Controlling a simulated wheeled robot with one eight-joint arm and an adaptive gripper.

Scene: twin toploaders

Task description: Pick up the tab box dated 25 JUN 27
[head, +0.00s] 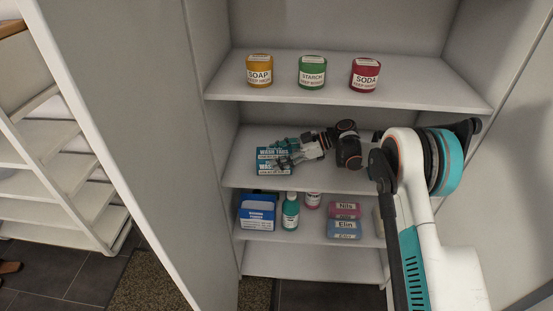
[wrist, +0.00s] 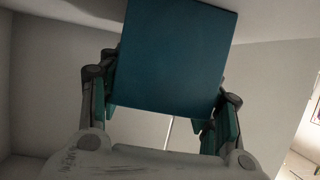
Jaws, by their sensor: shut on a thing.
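Blue-and-white wash tabs boxes show at the left of the middle shelf in the head view. An upper box (head: 267,152) appears above a lower box (head: 264,169), both partly covered by my gripper (head: 284,153). My gripper reaches in from the right and is shut on a box. In the wrist view, a plain blue-teal face of the held box (wrist: 175,55) fills the upper middle, with a finger of my gripper (wrist: 163,100) on either side. No date is legible in either view. I cannot tell whether the held box touches the other one.
The upper shelf (head: 340,95) holds soap (head: 259,72), starch (head: 312,73) and soda (head: 365,75) jars. Below stand a blue washing powder box (head: 257,212), a teal bottle (head: 290,211) and stacked labelled packs (head: 344,220). The cabinet's left side wall (head: 150,110) is close by.

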